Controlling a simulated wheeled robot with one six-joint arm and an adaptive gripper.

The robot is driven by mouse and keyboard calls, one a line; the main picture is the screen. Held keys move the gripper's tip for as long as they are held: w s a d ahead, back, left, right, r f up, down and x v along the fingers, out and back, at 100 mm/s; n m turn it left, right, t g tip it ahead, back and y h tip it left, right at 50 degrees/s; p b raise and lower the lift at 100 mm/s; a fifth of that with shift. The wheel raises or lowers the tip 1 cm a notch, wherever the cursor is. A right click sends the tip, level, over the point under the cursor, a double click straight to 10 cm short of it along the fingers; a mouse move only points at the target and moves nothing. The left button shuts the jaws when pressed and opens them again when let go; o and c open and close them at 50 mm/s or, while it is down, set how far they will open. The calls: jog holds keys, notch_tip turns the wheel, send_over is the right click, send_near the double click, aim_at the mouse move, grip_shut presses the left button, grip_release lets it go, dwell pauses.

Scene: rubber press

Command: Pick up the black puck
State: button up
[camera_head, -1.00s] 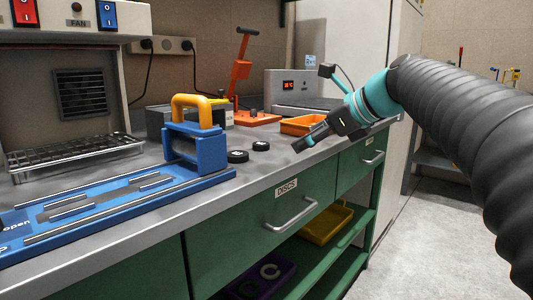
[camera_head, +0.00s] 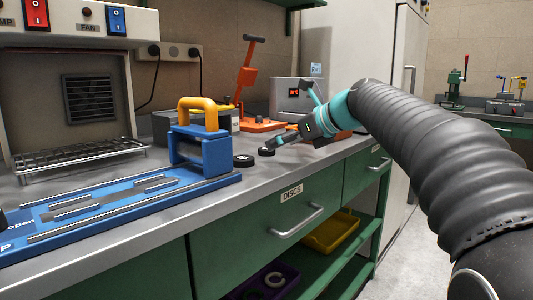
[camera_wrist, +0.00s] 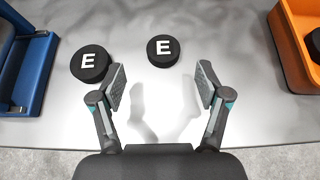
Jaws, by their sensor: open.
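Two black pucks, each with a white letter E on top, lie on the grey bench top. In the wrist view, one puck (camera_wrist: 163,50) lies ahead, between the lines of my fingers, and the other puck (camera_wrist: 90,63) lies to its left, close to my left finger. In the head view, the nearer-to-gripper puck (camera_head: 266,151) and the left puck (camera_head: 243,160) sit right of the blue press. My gripper (camera_wrist: 160,88) is open and empty, with fingers spread. It also shows in the head view (camera_head: 272,144), close to the right puck.
A blue sliding press (camera_head: 205,152) with a yellow handle stands left of the pucks. An orange tray (camera_wrist: 294,45) holding a dark object is at the right. An orange lever tool (camera_head: 245,85) stands behind. The bench's front edge (camera_head: 290,177) runs close by.

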aim_at(267, 151)
jog(key=x, duration=0.5)
jog(key=shift+w+d, duration=0.1)
jog(key=shift+w, duration=0.1)
jog(key=c, duration=1.1)
